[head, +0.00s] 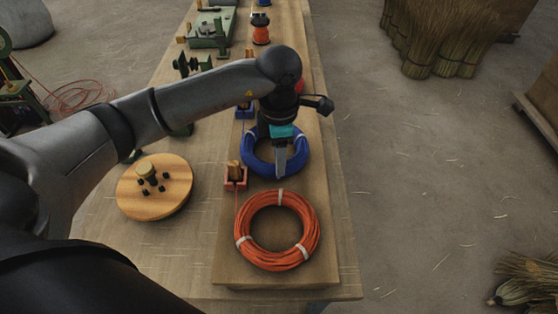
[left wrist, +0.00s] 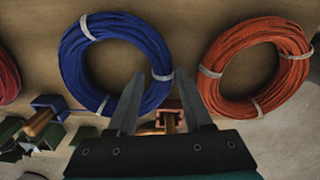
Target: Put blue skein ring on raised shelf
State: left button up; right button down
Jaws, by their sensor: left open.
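The blue skein ring (head: 262,167) lies flat on a long brown board on the table, partly covered by my left gripper in the head view. My left gripper (head: 283,162) is open and points down over the ring. In the left wrist view, the spread fingers (left wrist: 160,84) lie over the ring's right side. The blue ring (left wrist: 72,58) has white ties, one of them showing between the fingertips. I cannot tell whether the fingers touch the ring. The brown board (head: 228,265) sits slightly above the tabletop; no other raised shelf is clear. My right gripper is not in view.
An orange ring (head: 250,256) lies on the board nearer me; a red ring (left wrist: 8,80) is beyond the blue one. Small reel blocks (head: 235,180) line the board's left edge. A round wooden disc with pegs (head: 150,204) stands left. Green tools (head: 211,30) stand farther back.

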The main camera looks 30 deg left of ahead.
pick_arm(q)
notch_tip(320, 180, up, 10)
jog(key=shift+f, duration=0.25)
dwell(0.4)
